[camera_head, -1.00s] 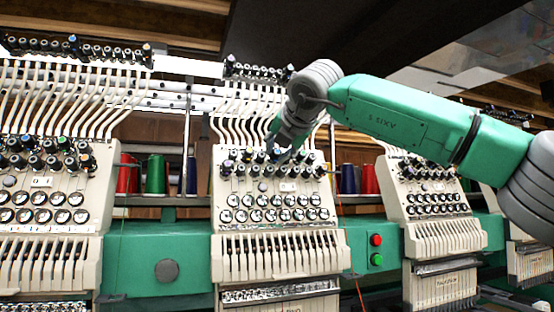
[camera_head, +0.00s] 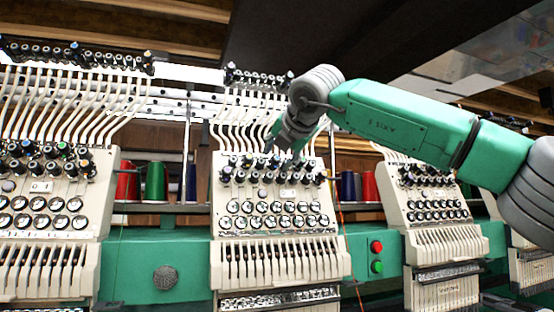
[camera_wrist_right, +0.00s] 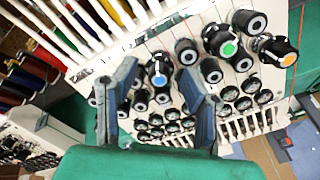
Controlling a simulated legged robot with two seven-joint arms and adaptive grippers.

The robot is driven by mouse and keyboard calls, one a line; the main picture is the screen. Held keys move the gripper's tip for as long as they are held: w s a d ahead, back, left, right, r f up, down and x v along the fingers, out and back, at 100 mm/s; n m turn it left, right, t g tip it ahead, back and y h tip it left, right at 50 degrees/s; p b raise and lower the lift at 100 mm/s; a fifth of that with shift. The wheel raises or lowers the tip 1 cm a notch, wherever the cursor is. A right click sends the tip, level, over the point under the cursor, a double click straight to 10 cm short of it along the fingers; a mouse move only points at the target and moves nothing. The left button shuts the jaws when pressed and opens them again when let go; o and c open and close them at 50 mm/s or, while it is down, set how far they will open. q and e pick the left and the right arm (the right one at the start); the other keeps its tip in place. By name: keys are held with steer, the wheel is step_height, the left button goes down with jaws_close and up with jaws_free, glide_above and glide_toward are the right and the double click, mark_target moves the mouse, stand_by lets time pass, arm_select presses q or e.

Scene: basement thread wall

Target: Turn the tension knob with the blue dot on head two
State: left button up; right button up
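Head two (camera_head: 228,190) is the cream panel in the middle of the head view, with rows of black knobs and round dials. The tension knob with the blue dot (camera_wrist_right: 158,70) is black with a blue end cap in the right wrist view. My right gripper (camera_wrist_right: 157,78) is open, its two blue-grey fingers on either side of this knob with visible gaps. In the head view my right gripper (camera_head: 274,142) is at the upper knob rows of head two, and its fingertips are hard to make out. My left gripper is not in view.
Knobs with a green dot (camera_wrist_right: 228,48) and an orange dot (camera_wrist_right: 288,59) sit to the right of the blue one, with grey-capped knobs close around. Thread cones (camera_head: 154,181) stand between the heads. Red (camera_head: 376,247) and green (camera_head: 377,267) buttons are right of head two.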

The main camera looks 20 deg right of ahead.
steer(key=shift+f, duration=0.15)
steer(key=shift+s, duration=0.2)
steer(key=v, duration=1.1)
steer(key=shift+s+d, duration=0.15)
steer(key=shift+s, duration=0.05)
